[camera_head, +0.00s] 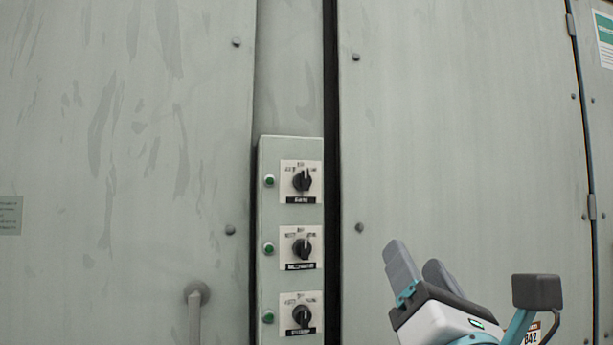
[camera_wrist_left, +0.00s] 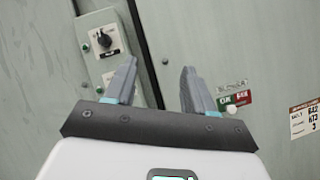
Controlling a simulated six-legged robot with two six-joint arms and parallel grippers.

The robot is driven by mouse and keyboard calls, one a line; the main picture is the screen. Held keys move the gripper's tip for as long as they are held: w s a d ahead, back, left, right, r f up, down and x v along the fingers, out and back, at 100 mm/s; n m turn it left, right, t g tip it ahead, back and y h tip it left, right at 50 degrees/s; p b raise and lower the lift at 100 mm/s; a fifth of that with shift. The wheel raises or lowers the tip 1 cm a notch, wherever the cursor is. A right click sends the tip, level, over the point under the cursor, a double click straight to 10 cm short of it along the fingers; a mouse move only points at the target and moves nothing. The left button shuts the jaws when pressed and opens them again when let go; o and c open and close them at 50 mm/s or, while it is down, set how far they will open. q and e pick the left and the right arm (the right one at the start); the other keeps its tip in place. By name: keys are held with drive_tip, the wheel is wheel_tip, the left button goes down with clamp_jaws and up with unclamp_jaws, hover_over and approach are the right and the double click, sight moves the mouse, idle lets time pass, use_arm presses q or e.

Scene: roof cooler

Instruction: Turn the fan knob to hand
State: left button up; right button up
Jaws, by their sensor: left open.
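A narrow grey control box (camera_head: 268,220) carries three black rotary knobs in a column, each on a white plate. The top knob (camera_head: 302,180), middle knob (camera_head: 302,249) and bottom knob (camera_head: 302,316) all have pointers roughly upright. The labels are too small to read surely, so I cannot tell which is the fan knob. One knob (camera_wrist_left: 104,38) shows in the left wrist view, with another plate below it partly hidden by a finger. My left gripper (camera_head: 413,256) is open and empty, right of the box and apart from the knobs; its fingers also show in the left wrist view (camera_wrist_left: 160,66). My right gripper is out of view.
Green lamps (camera_head: 269,181) sit left of the knobs. A door handle (camera_head: 195,310) sticks out at the lower left. A dark gap (camera_head: 331,120) runs beside the box. A grey panel (camera_head: 450,130) with bolts lies to the right. A red and green label (camera_wrist_left: 235,99) shows beyond the fingers.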

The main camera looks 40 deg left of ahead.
use_arm(q)
drive_tip(key=s+a+r+n+g+y, duration=0.2)
drive_tip(key=s+a+r+n+g, duration=0.35)
drive_tip(key=s+n, duration=0.2)
drive_tip(key=p, duration=0.8)
approach(305, 176)
drive_tip(key=shift+n+t, duration=0.35)
drive_tip(key=shift+t, duration=0.1)
drive_tip(key=x, duration=0.9)
drive_tip(key=shift+a+f, duration=0.15)
drive_tip(key=shift+f, duration=0.05)
drive_tip(key=shift+y, duration=0.3)
clamp_jaws()
